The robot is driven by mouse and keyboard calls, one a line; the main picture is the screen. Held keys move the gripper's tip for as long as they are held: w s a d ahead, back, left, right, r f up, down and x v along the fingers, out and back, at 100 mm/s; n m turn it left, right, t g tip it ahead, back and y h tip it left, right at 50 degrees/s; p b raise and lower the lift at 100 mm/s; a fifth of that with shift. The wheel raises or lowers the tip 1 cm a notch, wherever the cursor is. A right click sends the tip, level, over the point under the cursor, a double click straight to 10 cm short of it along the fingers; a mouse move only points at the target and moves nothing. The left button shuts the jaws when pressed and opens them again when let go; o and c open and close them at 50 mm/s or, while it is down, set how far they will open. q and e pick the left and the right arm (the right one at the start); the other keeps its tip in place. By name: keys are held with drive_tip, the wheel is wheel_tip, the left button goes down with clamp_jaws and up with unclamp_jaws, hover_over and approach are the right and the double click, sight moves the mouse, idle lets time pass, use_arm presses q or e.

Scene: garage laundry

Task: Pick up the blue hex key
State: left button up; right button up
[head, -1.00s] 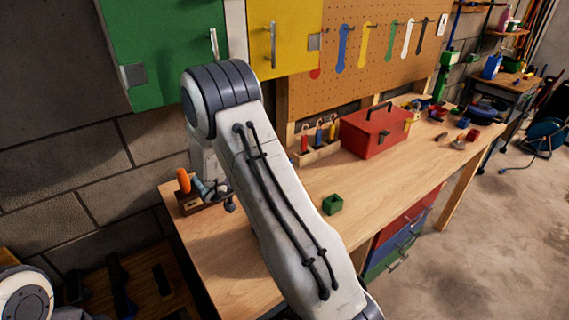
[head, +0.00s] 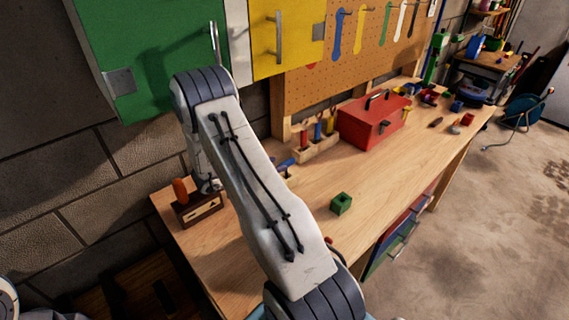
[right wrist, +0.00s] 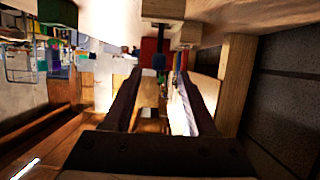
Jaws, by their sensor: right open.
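The blue hex key (head: 318,132) appears to be the blue-handled tool standing in the wooden rack (head: 318,153), between a red-handled and an orange-handled one. In the right wrist view, which looks upside down, a dark blue handle (right wrist: 159,62) shows ahead, centred between the fingers. My right gripper (right wrist: 159,78) is open and empty, with its fingers pointing at that handle; I see no contact. In the head view my right arm hides most of the gripper; a small part seems to show just left of the rack. My left gripper is out of view.
A small green block (head: 341,204) sits on the workbench (head: 385,180). The pegboard (head: 340,75) is behind; the bench front is mostly clear.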

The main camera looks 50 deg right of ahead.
sight(285, 163)
drive_tip(key=p+x, duration=0.2)
drive_tip(key=x, duration=0.2)
drive_tip(key=shift+s+d, duration=0.2)
drive_tip(key=shift+d+f, duration=0.25)
drive_tip(key=shift+d, duration=0.25)
clamp_jaws()
